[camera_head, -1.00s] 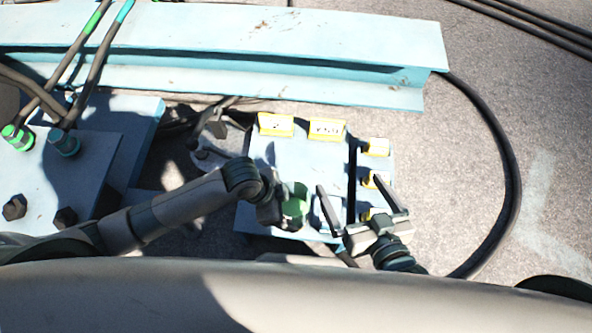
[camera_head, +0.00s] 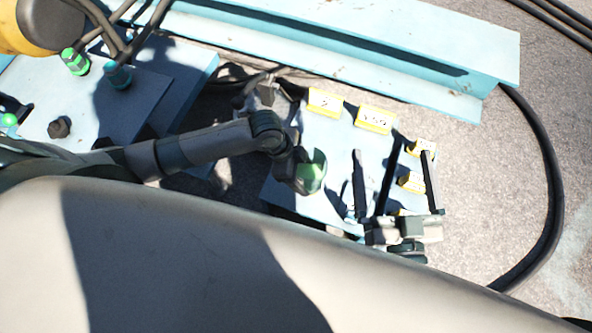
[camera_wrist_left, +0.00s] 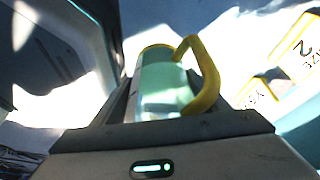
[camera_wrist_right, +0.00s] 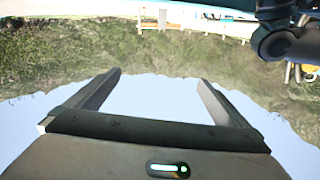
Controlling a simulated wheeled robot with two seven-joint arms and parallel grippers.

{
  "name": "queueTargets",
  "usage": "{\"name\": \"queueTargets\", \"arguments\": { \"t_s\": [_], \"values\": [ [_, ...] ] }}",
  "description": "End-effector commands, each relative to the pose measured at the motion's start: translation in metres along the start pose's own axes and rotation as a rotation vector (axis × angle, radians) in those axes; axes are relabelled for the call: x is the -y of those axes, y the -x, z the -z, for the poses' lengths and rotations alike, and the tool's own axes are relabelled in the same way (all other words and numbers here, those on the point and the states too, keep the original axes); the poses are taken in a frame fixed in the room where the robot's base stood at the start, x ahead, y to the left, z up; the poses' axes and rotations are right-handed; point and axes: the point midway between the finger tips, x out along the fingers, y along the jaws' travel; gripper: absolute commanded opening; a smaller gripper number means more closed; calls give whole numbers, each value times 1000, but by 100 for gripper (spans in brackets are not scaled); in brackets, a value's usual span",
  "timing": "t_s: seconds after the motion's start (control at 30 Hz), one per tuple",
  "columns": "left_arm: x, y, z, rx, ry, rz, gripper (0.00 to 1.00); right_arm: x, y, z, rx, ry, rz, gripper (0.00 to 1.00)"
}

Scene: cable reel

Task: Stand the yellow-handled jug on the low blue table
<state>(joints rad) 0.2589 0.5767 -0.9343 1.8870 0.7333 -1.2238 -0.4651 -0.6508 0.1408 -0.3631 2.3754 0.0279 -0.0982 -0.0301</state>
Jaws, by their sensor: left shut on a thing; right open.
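The jug (camera_wrist_left: 163,84) has a pale green, glassy body and a yellow handle (camera_wrist_left: 209,78) on its right side in the left wrist view. My left gripper (camera_head: 302,166) is shut on the jug's body. In the head view the jug (camera_head: 315,173) shows as a green cup above a flat light blue surface (camera_head: 330,138), which appears to be the low table. I cannot tell whether its base touches that surface. My right gripper (camera_head: 394,155) is open and empty, over the right part of the blue surface.
Yellow labelled blocks (camera_head: 374,120) line the far and right sides of the blue surface. A long light blue beam (camera_head: 350,45) lies behind. A blue plate with bolts (camera_head: 110,105) is at the left. A black cable (camera_head: 553,180) curves over open ground at the right.

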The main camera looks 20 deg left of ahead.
Motion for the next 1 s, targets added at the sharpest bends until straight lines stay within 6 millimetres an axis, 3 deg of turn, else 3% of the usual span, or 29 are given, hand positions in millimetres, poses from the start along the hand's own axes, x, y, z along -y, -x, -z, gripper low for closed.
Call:
{"name": "queueTargets", "arguments": {
  "t_s": [0.2,0.4,0.8,1.0],
  "values": [
    [23,-10,-25,1,2,1,30,10,5,29,-174,7,17,100],
    [34,-13,-35,-1,-1,0,30,15,10,46,-265,10,25,100],
    [35,-14,-36,-2,-1,0,30,16,11,49,-278,10,26,100],
    [35,-24,-40,-1,0,-1,30,19,16,58,-342,10,32,100]
  ]
}}
